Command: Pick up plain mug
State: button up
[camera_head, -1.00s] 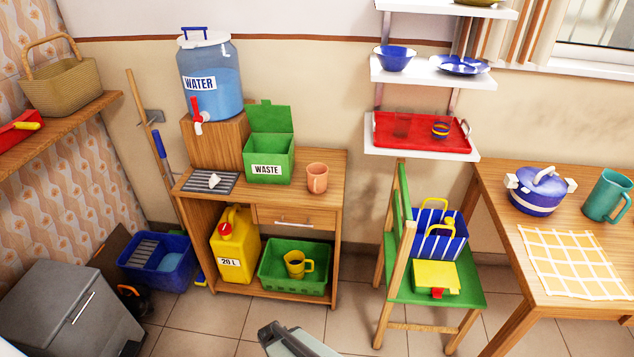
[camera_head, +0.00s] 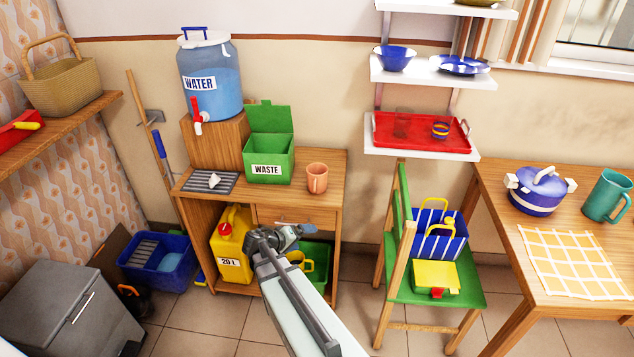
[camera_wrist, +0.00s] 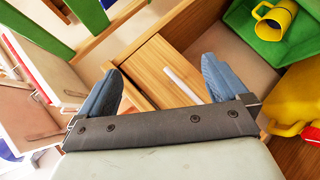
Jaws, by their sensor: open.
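My gripper (camera_head: 287,230) is in front of the cabinet drawer, lower than the orange-pink mug. In the wrist view my gripper (camera_wrist: 163,66) is open and empty, its blue fingers apart, facing the drawer.
The drawer (camera_wrist: 160,72) and its handle lie beyond my fingers. The waste box (camera_head: 270,165) and water dispenser (camera_head: 209,80) stand left of the orange-pink mug. A yellow canister (camera_head: 232,262) is on the lower shelf.

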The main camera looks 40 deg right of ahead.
aim_at(312, 181)
jog(key=w+d+r+m+t+h, duration=0.2)
jog(key=w+r+m+t+h, duration=0.4)
jog(key=r+m, duration=0.4)
jog(key=shift+y, duration=0.5)
jog(key=x, duration=0.4)
jog(key=w+x, duration=0.1)
jog(key=x, duration=0.4)
jog(key=shift+a+r, duration=0.15)
jog(key=shift+a, duration=0.15)
jog(key=shift+s+x, duration=0.2)
jog(key=shift+x, duration=1.15)
jog(key=shift+s+x, duration=0.2)
jog(key=shift+x, duration=1.15)
jog(key=shift+d, duration=0.2)
jog(key=shift+c, duration=0.4)
jog(key=c, duration=1)
jog(key=shift+o, duration=0.2)
jog(key=shift+r, duration=0.1)
